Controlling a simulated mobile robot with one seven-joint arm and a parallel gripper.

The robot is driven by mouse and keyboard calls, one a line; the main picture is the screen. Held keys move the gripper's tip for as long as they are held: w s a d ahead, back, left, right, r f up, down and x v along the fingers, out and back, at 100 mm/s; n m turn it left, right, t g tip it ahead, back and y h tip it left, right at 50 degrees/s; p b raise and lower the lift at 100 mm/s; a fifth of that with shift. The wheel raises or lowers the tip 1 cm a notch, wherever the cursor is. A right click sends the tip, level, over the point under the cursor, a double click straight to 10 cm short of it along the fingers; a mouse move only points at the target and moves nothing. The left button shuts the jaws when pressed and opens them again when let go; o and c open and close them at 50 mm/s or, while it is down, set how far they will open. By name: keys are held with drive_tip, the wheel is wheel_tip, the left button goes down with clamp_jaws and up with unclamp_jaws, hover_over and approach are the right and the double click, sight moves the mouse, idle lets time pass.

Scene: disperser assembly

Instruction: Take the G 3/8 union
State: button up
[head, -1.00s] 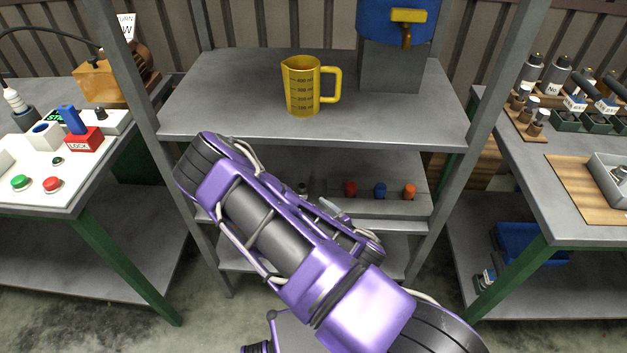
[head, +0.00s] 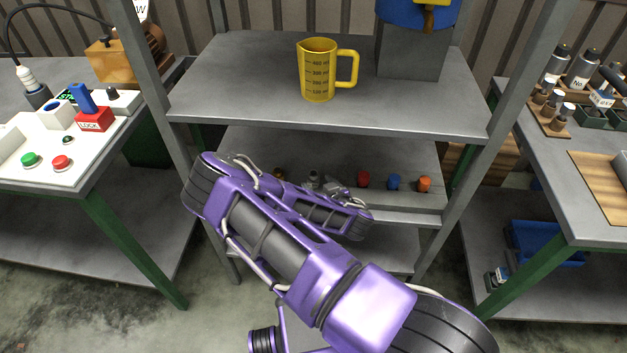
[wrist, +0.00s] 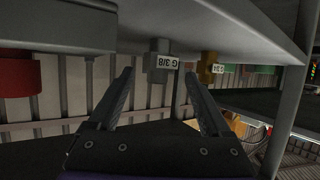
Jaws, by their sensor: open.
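The G 3/8 union (wrist: 159,46) is a small grey fitting with a white "G 3/8" label, upside down in the wrist view. It shows in the head view as a small grey piece (head: 314,176) on the middle shelf. My gripper (wrist: 159,76) is open, its two fingers on either side of the labelled union in the picture, with nothing held. I cannot tell how far the fingertips are from the union. In the head view my arm partly hides the shelf and the gripper.
A brass fitting (wrist: 208,66) with its own label is beside the union. Red (head: 363,180), blue (head: 394,182) and orange (head: 424,184) fittings stand to the right on the same shelf. The upper shelf (head: 240,85) above holds a yellow measuring jug (head: 318,75).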

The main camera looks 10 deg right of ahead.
sight(316, 181)
drive_tip(key=x, duration=0.2)
drive_tip(key=b+x, duration=0.1)
drive_tip(key=x, duration=0.1)
drive_tip(key=shift+s+d+f, duration=0.1)
drive_tip(key=shift+d+f, duration=0.05)
drive_tip(key=shift+f, duration=0.1)
drive_tip(key=shift+w+f, duration=0.1)
drive_tip(key=shift+w, duration=0.3)
clamp_jaws()
